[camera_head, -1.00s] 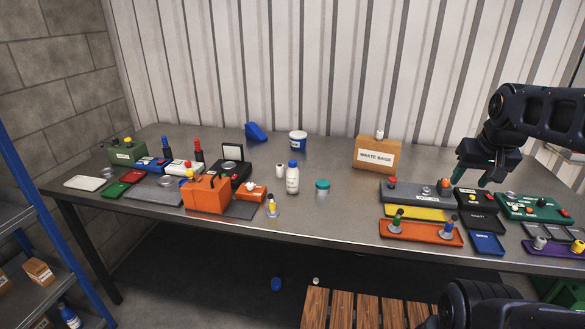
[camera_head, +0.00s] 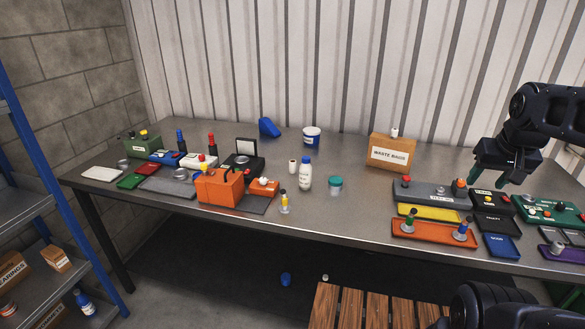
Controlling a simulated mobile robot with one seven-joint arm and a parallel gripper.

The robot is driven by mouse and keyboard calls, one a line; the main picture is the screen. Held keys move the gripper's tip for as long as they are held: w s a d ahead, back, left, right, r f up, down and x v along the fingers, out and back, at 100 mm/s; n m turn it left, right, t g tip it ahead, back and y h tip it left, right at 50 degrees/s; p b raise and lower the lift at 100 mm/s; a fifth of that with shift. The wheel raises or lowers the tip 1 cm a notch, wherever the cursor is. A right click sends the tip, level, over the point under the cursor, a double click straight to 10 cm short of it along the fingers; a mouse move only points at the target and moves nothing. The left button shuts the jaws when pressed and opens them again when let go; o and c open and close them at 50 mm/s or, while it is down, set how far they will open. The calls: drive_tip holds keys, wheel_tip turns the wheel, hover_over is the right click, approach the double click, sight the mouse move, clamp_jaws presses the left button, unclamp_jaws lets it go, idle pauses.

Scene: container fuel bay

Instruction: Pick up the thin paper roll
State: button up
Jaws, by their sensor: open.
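A small white cylinder (camera_head: 293,166), which looks like the thin paper roll, stands upright on the grey workbench (camera_head: 330,215) near its middle. My gripper (camera_head: 487,180) is open and empty at the right, above the back of the bench, well to the right of the white cylinder.
A teal-lidded jar (camera_head: 335,185) and a blue-white tub (camera_head: 312,137) stand near the cylinder. An orange caddy (camera_head: 219,187) is left of it. Coloured trays with knobbed pieces, including an orange tray (camera_head: 433,233), fill the right. A slatted wooden platform (camera_head: 365,308) is below the front edge.

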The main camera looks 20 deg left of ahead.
drive_tip(key=shift+o, duration=0.4)
drive_tip(key=w+a+r+n+g, duration=0.1)
drive_tip(key=w+a+r+n, duration=0.1)
drive_tip(key=w+a, duration=0.35)
drive_tip(key=w+a+r+n, duration=0.2)
drive_tip(key=w+a, duration=0.1)
drive_tip(key=w, duration=0.6)
drive_tip(key=w+a+r+n+g, duration=0.1)
drive_tip(key=w+a+r+n, duration=0.1)
drive_tip(key=w+a, duration=0.45)
drive_tip(key=n+g, duration=0.3)
drive_tip(key=n, duration=0.7)
hover_over(293, 165)
drive_tip(key=w+a, duration=0.1)
wheel_tip(293, 165, down, 24)
wheel_tip(293, 165, down, 5)
drive_tip(key=shift+a+f, duration=0.1)
drive_tip(key=shift+f, duration=0.05)
drive_tip(key=shift+w+d+f, duration=0.15)
drive_tip(key=shift+d+f, duration=0.05)
drive_tip(key=shift+f, duration=1.2)
drive_tip(key=shift+w+d+f, duration=0.1)
drive_tip(key=shift+d+f, duration=0.05)
drive_tip(key=shift+f, duration=1.25)
